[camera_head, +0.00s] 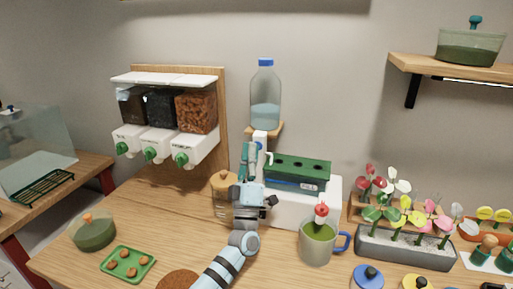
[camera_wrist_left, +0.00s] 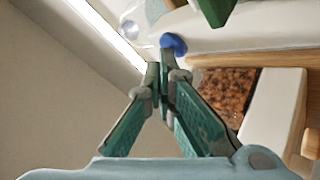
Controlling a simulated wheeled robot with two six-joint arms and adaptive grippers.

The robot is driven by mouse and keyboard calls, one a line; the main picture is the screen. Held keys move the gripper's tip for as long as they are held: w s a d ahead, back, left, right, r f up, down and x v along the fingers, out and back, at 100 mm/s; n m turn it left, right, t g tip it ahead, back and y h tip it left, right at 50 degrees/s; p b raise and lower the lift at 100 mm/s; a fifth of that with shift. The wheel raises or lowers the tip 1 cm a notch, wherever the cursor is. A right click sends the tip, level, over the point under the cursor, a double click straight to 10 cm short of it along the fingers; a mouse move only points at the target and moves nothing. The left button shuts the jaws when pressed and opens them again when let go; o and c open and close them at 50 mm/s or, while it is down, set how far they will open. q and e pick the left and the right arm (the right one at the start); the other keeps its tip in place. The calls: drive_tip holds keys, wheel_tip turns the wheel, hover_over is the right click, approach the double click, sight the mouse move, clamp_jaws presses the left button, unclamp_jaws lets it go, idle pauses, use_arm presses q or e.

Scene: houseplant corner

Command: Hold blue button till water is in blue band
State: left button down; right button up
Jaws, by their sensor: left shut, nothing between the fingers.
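The blue button (camera_wrist_left: 173,45) shows in the left wrist view on a white surface. The closed fingertips of my left gripper (camera_wrist_left: 164,68) are right at its edge; I cannot tell whether they press it. In the head view my left gripper (camera_head: 250,155) points up in front of the white dispenser column, and the button cannot be made out there. A clear bottle (camera_head: 265,92) with a blue cap stands upside or upright above it, holding pale blue water in its lower part. I cannot make out a blue band. My right gripper is not in view.
A glass jar (camera_head: 222,190) stands just left of my left wrist. A green-filled mug (camera_head: 318,243) with a blue handle is to the right. A white box with a green tray (camera_head: 300,168) stands behind. A flower planter (camera_head: 405,247) is at the right.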

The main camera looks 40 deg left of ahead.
use_arm(q)
drive_tip(key=shift+s+d+p, duration=0.3)
drive_tip(key=shift+s+p, duration=0.45)
drive_tip(key=shift+s, duration=0.15)
drive_tip(key=s+p, duration=0.1)
drive_tip(key=s+d+p, duration=0.1)
drive_tip(key=s, duration=0.1)
drive_tip(key=s+p, duration=0.1)
drive_tip(key=shift+s+d, duration=0.3)
drive_tip(key=shift+d, duration=0.05)
